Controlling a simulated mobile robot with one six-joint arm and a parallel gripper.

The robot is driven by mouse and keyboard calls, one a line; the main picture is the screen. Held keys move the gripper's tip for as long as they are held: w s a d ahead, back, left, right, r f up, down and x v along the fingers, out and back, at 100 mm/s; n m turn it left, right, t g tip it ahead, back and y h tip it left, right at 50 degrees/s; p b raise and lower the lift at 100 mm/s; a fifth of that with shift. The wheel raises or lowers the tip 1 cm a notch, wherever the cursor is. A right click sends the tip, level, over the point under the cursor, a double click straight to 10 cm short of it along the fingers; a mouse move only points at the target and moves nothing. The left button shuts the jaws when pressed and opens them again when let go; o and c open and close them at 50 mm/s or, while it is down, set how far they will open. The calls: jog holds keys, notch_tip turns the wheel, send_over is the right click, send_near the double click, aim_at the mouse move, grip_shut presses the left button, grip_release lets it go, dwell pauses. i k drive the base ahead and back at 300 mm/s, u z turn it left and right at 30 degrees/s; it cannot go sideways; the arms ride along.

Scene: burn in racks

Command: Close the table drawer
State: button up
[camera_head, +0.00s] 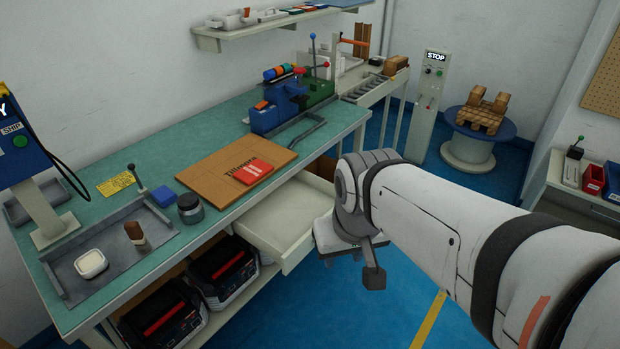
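The table drawer (278,212) is cream-coloured and stands pulled out from under the green-topped workbench (165,150). Its inside looks empty where I can see it. My arm reaches in from the right, and my gripper (350,262) is at the drawer's right front side, close to its front panel. One dark finger pad hangs below the wrist. The wrist hides part of the gripper and the drawer's right end. I cannot tell whether the gripper touches the drawer or how far its fingers are apart.
A brown board (225,172) with a red block (252,171) lies on the bench above the drawer. A blue vise (278,105) stands behind it. Black cases (222,270) with red handles sit on the shelf below. Blue floor is open in front.

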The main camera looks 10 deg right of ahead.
aim_at(280, 226)
jog(key=z, duration=0.25)
jog(key=i, duration=1)
jog(key=z, duration=1.15)
jog(key=k, duration=0.8)
jog(key=u, duration=0.85)
